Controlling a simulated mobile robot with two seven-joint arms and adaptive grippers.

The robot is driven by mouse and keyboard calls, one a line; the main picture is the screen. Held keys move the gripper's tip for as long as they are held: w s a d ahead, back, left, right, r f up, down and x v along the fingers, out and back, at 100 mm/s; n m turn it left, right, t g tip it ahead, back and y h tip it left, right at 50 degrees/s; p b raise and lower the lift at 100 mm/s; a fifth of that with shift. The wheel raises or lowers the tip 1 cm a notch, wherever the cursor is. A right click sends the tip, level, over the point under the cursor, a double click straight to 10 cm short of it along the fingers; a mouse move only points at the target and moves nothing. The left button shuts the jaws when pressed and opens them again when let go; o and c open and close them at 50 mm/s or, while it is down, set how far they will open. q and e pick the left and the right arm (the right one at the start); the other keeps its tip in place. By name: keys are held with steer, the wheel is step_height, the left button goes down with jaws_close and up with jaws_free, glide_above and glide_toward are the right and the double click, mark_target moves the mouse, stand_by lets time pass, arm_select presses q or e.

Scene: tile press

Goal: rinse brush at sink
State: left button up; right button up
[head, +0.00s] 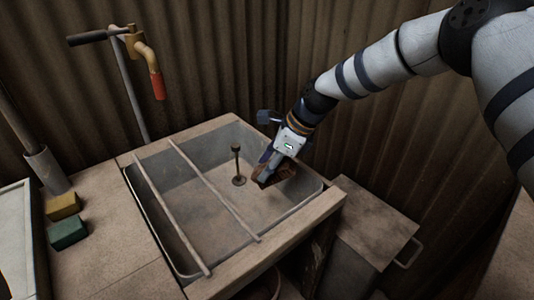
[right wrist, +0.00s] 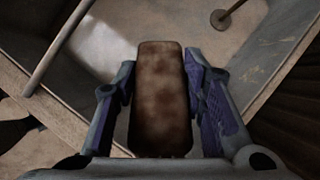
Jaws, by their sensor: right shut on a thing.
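My right gripper (head: 263,173) reaches down into the right part of the sink (head: 222,258). In the right wrist view the gripper (right wrist: 162,85) is shut on a brown, mottled block-shaped thing, taken to be the brush (right wrist: 162,105), with one finger on each side. In the head view the brush (head: 271,180) is a dark brown patch at the fingertips, partly hidden by them. Bristles cannot be made out. A thin upright pipe with a dark top (head: 236,165) stands in the sink, left of the gripper. My left gripper is not in view.
A brass tap (head: 143,48) with a red spout end stands behind the sink's left side. Two metal rods (head: 213,189) cross the basin. A yellow block (head: 63,206) and a green block (head: 67,232) lie on the left counter. A lidded box (head: 372,222) stands right of the sink.

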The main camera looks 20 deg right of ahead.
mark_target(268, 181)
step_height(268, 181, down, 16)
steer(key=b, duration=0.5)
steer(key=shift+r+b, duration=0.1)
steer(key=shift+b, duration=0.3)
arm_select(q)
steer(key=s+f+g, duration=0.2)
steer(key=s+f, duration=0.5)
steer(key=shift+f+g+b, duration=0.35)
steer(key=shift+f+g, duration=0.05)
arm_select(e)
steer(key=shift+f, duration=0.6)
steer(key=shift+r, duration=0.1)
stand_by(0.6)
step_height(268, 181, up, 12)
steer(key=p, duration=0.5)
steer(key=shift+w+f, duration=0.1)
steer(key=shift+f, duration=0.1)
step_height(268, 181, up, 5)
steer(key=shift+r+p, duration=0.1)
steer(key=shift+p, duration=0.75)
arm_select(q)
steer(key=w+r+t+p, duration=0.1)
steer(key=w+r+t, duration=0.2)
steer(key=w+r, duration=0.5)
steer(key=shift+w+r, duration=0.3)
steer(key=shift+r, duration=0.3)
arm_select(e)
steer(key=shift+r, duration=2.6)
